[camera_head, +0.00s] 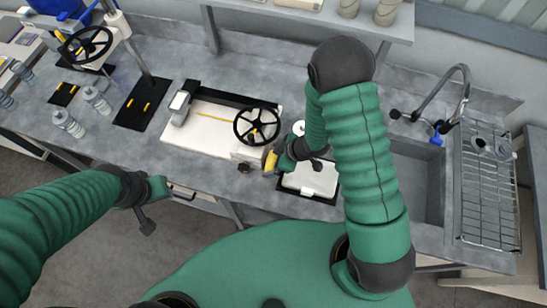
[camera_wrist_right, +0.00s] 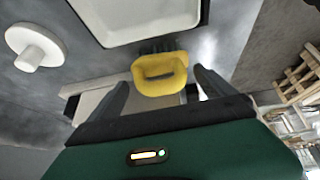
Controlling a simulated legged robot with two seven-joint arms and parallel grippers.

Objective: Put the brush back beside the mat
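The brush (camera_wrist_right: 160,76) has a yellow body with a slot and dark bristles, in the right wrist view. It also shows as a yellow patch (camera_head: 270,161) in the head view, at the front of the counter. My right gripper (camera_wrist_right: 160,84) is open, with its two fingers on either side of the brush and a visible gap at each side. In the head view my right arm partly hides this gripper (camera_head: 290,160). A black mat (camera_head: 309,196) lies under a white tray (camera_head: 312,180) just right of the brush. My left gripper (camera_head: 147,208) hangs in front of the counter, apart from everything; its fingers are unclear.
A white machine bed with a black handwheel (camera_head: 257,126) stands left of the brush. Another dark mat (camera_head: 142,103) with yellow pieces lies further left, near several bottles (camera_head: 68,123). A sink (camera_head: 416,180) and wire rack (camera_head: 487,200) are at the right.

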